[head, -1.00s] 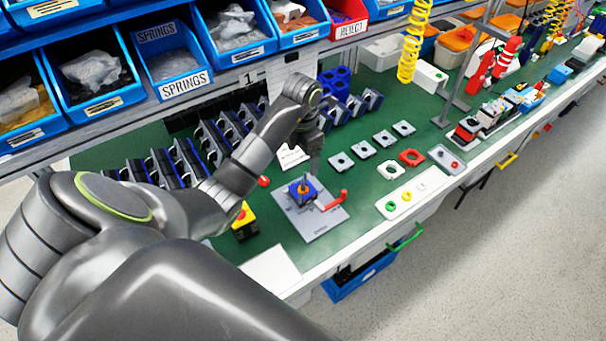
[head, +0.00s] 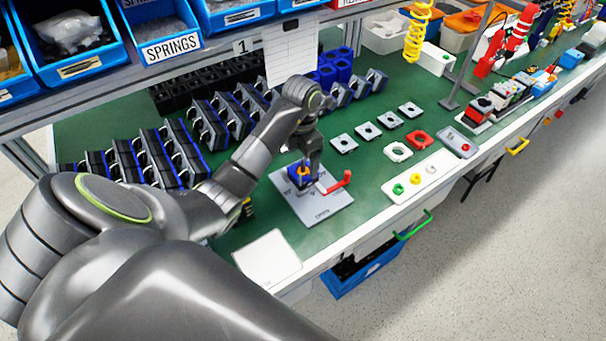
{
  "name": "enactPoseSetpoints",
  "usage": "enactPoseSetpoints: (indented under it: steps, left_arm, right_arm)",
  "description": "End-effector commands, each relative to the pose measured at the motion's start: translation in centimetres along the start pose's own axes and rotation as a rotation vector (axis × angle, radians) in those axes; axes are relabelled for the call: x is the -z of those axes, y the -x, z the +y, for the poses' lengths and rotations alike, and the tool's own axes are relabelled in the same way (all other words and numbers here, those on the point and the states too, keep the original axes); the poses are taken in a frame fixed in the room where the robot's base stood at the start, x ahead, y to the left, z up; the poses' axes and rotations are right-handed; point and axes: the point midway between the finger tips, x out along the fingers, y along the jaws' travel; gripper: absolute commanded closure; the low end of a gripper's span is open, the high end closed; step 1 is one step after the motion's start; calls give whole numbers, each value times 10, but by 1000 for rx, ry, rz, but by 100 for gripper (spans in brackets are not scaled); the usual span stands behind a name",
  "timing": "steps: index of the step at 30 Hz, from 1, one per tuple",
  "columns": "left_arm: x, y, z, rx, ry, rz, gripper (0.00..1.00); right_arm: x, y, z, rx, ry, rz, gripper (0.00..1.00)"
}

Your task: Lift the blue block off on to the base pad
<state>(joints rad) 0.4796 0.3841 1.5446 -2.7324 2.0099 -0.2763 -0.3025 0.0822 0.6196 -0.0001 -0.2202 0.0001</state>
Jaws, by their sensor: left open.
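The small blue block (head: 294,176) sits on a grey plate (head: 322,209) on the green bench, with an orange piece (head: 302,171) at its top. A red lever (head: 339,182) sticks out on its right. My left gripper (head: 309,178) points down at the block and partly hides it. Its jaws are open; whether the fingertips touch the block I cannot tell. I cannot make out for certain which surface is the base pad. My right gripper is not in view.
A white sheet (head: 267,257) lies at the bench's front edge. Several square plates (head: 366,131) and a white button panel (head: 424,174) lie to the right. Rows of black-and-blue parts (head: 152,155) stand behind my left arm. Blue bins (head: 163,30) hang above.

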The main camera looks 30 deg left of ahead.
Motion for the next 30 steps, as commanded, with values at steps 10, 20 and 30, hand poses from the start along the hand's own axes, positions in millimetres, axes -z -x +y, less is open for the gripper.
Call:
enactPoseSetpoints:
  steps: [10,20,30]
  left_arm:
    - [3,-41,-1,2,0,1,16]
    - [3,-42,-1,0,0,0,29]
    - [3,-42,-1,0,0,0,70]
  right_arm:
    - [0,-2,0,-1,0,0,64]
    - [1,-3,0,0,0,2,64]
    - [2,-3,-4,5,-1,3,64]
